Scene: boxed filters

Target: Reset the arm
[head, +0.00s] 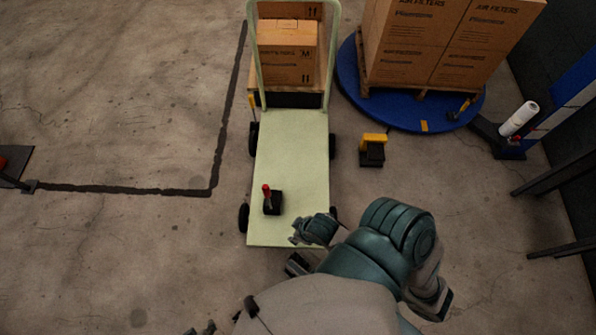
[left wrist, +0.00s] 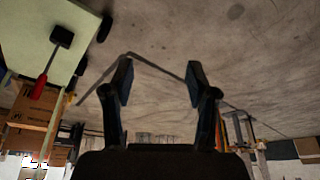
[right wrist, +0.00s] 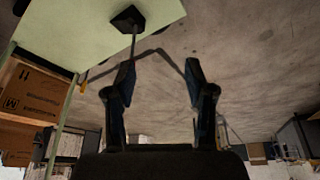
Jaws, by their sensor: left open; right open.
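My left gripper (left wrist: 160,80) is open and empty in the left wrist view, its two dark fingers apart over bare floor. My right gripper (right wrist: 160,75) is open and empty in the right wrist view, also with floor between its fingers. In the head view my teal right arm (head: 380,240) reaches in from the lower right, in front of the cart's near end. A pale green cart (head: 290,150) stands in the middle. A small black block with a red-tipped stick (head: 272,202) sits on its deck, apart from both grippers; it also shows in the left wrist view (left wrist: 61,37).
Cardboard boxes (head: 287,50) sit at the cart's far end. Stacked filter boxes (head: 420,45) stand on a pallet over a blue round platform (head: 350,90). A yellow-and-black device (head: 372,150) is on the floor right of the cart. Floor left of the cart is mostly clear.

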